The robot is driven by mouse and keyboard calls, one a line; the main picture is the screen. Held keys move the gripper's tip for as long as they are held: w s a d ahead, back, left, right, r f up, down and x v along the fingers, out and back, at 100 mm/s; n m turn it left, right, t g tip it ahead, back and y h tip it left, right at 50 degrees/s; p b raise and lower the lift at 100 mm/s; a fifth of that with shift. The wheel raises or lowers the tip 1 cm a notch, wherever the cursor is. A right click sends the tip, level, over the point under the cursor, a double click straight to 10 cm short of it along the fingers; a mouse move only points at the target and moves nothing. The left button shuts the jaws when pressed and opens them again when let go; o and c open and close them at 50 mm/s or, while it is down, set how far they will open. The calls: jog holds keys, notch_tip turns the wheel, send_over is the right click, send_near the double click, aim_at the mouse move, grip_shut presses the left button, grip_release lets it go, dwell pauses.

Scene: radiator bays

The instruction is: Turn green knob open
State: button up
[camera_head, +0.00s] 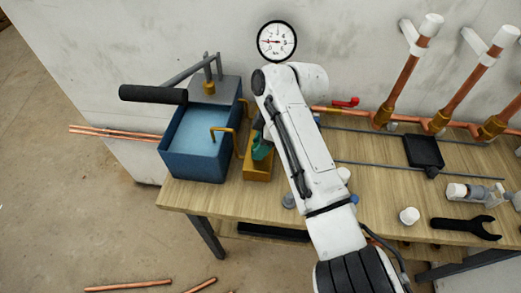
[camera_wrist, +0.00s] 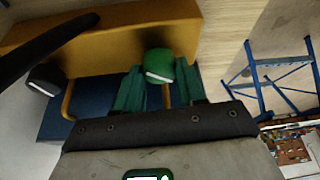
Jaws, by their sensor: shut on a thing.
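The green knob (camera_wrist: 159,64) has a pale band and shows in the wrist view in front of a yellow-orange box. The teal fingers of my gripper (camera_wrist: 160,88) stand on either side of it, shut on it. A yellow rod (camera_wrist: 167,97) runs below the knob between the fingers. In the head view, my gripper (camera_head: 261,147) reaches down over the yellow-orange box (camera_head: 257,171), beside the blue water tank (camera_head: 178,164). There the arm and fingers hide most of the knob, and I cannot tell its turn angle.
The tank carries a black-handled lever (camera_head: 152,94). A round gauge (camera_head: 276,41) is on the wall. To the right are copper pipes (camera_head: 400,80) with a red valve handle (camera_head: 345,102), a black tray (camera_head: 423,151) and a black wrench (camera_head: 466,227). Copper rods lie on the floor.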

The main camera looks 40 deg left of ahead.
jog(key=n+b, duration=0.1)
jog(key=b, duration=0.1)
jog(key=n+h+b, duration=0.1)
jog(key=n, duration=0.1)
jog(key=n+g+b, duration=0.1)
jog(key=b, duration=0.1)
jog(key=shift+w+a+f+n+b, duration=0.15)
jog(key=shift+f+n+b, duration=0.15)
jog(key=shift+b, duration=0.05)
jog(key=n+h+b, duration=0.1)
jog(key=n+b, duration=0.2)
jog(key=b, duration=0.1)
jog(key=shift+r, duration=0.2)
jog(key=shift+r+h+b, duration=0.1)
jog(key=shift+h+b, duration=0.2)
jog(key=shift+b, duration=0.05)
jog(key=o, duration=1)
jog(key=shift+o, duration=0.2)
